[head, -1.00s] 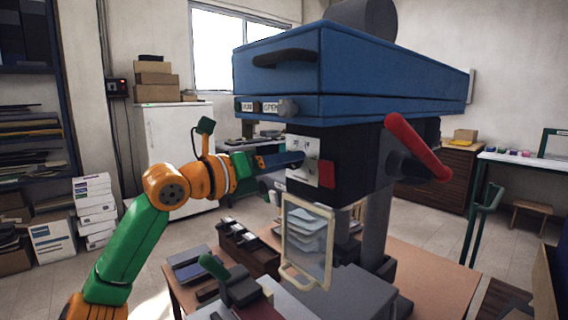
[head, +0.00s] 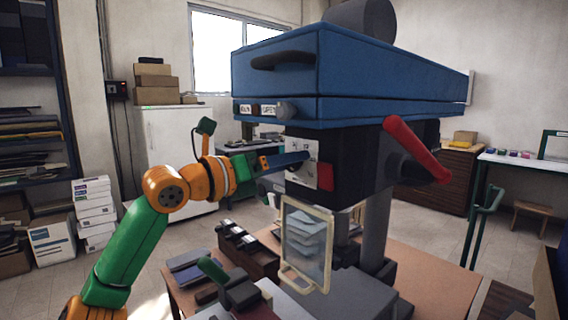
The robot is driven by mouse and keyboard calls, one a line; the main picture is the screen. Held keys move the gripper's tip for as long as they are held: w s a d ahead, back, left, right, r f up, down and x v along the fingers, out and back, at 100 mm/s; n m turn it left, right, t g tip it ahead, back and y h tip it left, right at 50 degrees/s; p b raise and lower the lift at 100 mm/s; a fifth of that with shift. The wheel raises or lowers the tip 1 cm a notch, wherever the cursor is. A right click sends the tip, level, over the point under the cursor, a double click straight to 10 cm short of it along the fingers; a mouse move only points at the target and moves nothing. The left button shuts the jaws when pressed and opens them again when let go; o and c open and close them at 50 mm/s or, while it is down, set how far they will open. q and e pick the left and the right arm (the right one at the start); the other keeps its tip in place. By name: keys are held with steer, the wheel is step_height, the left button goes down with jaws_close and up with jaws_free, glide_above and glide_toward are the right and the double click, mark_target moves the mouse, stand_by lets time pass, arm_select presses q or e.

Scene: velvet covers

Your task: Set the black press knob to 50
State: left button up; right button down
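The press is a large blue-topped machine (head: 370,75) with a black body. A pale dial plate (head: 301,150) with small marks is on its black front. My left gripper (head: 303,158) reaches in from the left with its fingertips at the plate. A small dark knob seems to be at the fingertips, mostly hidden by them. I cannot read its setting or see whether the fingers are closed around it.
A red switch block (head: 326,177) is right beside the plate. A red-handled lever (head: 415,147) sticks out at the right. A framed clear guard (head: 306,245) hangs below, over a cluttered bench (head: 440,283).

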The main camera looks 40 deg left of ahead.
arm_select(q)
steer(key=s+b, duration=0.4)
steer(key=s, duration=0.3)
steer(key=shift+a+b, duration=0.3)
steer(key=shift+b, duration=0.05)
